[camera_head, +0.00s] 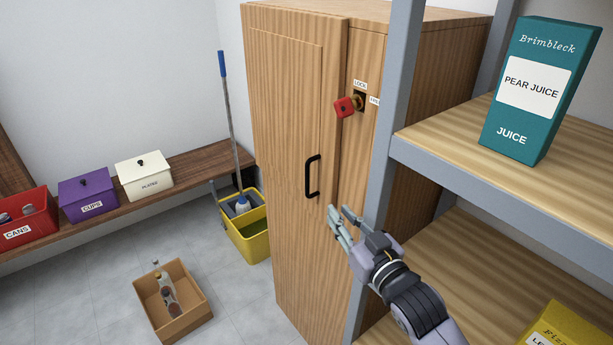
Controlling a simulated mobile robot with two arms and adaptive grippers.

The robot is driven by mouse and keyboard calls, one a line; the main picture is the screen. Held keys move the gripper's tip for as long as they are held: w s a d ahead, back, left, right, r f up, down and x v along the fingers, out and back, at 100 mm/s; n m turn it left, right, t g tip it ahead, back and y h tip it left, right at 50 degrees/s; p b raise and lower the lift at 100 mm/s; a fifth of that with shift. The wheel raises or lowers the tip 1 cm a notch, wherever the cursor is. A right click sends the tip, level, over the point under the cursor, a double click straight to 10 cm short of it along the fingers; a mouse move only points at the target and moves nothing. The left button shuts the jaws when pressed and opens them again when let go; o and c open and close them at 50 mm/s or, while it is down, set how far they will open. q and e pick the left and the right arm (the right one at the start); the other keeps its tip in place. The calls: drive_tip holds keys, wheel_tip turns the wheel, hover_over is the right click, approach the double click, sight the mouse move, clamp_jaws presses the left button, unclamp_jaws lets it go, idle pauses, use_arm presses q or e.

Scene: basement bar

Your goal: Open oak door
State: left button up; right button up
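The oak door (287,120) is the tall front panel of a wooden cabinet and looks closed. A black bar handle (312,177) sits upright near its right edge. A red knob (345,106) on a dark mount sticks out from the cabinet front to the right of the door. A "LOCK" label is above it, and another label to its right is partly hidden by the shelf post. My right gripper (339,212) is below and to the right of the handle, apart from it. Its fingers are spread and empty. My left gripper is out of view.
A grey shelf post (388,140) stands close to my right arm, with wooden shelves holding a teal juice carton (530,90). A yellow mop bucket (246,240) stands left of the cabinet.

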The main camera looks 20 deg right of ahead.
sight(308, 178)
drive_tip(key=w+p, duration=0.1)
drive_tip(key=w, duration=0.4)
drive_tip(key=w+a+p, duration=0.1)
drive_tip(key=w, duration=0.4)
drive_tip(key=w+a, duration=0.1)
drive_tip(key=w, duration=0.5)
drive_tip(key=shift+w+a+p, duration=0.1)
drive_tip(key=shift+a+p, duration=0.15)
drive_tip(key=shift+p, duration=0.15)
drive_tip(key=shift+f, duration=0.1)
drive_tip(key=shift+c, duration=0.4)
clamp_jaws()
